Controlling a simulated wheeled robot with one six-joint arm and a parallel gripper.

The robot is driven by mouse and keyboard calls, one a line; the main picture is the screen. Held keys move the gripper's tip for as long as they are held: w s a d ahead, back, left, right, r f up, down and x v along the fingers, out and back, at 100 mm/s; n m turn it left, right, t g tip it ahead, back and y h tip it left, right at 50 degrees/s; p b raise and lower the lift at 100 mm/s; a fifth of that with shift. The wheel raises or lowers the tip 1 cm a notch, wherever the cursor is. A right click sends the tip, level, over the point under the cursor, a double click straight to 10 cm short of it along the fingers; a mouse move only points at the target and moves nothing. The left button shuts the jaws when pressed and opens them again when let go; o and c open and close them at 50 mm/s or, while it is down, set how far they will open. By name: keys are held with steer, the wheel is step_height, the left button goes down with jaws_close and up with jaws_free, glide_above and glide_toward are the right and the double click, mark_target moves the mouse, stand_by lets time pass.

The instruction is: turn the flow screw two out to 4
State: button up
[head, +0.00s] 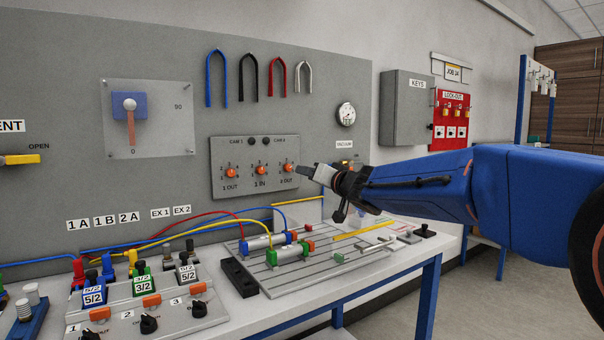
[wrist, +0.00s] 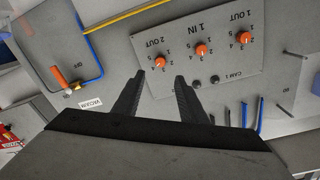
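The 2 OUT flow screw (head: 288,167) is a small orange knob at the right end of a grey panel (head: 226,150) on the wall board, with scale numbers around it. In the wrist view the panel is upside down and the 2 OUT screw (wrist: 160,62) is its leftmost knob. My gripper (head: 303,170) points at the panel from the right, close to this screw. In the wrist view my gripper (wrist: 160,78) is open, with the screw in line with the gap between its fingertips. I see no clear contact. The exact pointer setting is too small to read.
The 1 IN knob (head: 260,170) and 1 OUT knob (head: 231,173) sit beside it. Two dark CAM buttons (wrist: 205,81) are on the same panel. An orange-handled vacuum valve (wrist: 58,76) is nearby. A bench (head: 400,262) with cylinders and hoses stands below.

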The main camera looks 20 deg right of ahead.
steer(key=v, duration=0.5)
steer(key=shift+s+d, duration=0.1)
steer(key=shift+s, duration=0.3)
